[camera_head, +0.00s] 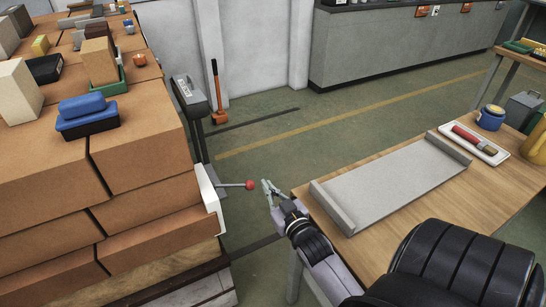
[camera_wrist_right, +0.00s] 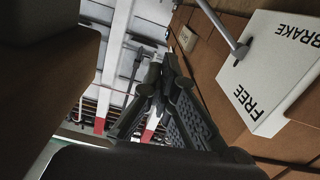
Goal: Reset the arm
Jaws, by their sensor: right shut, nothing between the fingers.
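My right gripper (camera_head: 268,188) reaches in from the lower right in the head view. Its fingers are shut and empty, and they also show in the right wrist view (camera_wrist_right: 165,60). The fingertips are close to the red knob (camera_head: 251,185) of a metal lever (camera_head: 232,185). I cannot tell whether they touch it. The lever comes out of a white plate (camera_head: 209,200) on the side of the brick stack. In the right wrist view the plate (camera_wrist_right: 265,75) reads FREE and BRAKE, and the lever's rod (camera_wrist_right: 215,22) runs past the gripper. My left gripper is not in view.
A stack of large orange-brown blocks (camera_head: 140,130) with small items on top fills the left. A wooden table (camera_head: 400,215) with a grey tray (camera_head: 390,185) stands close on the right. Green floor (camera_head: 300,125) is clear between them. A sledgehammer (camera_head: 217,95) leans at the wall.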

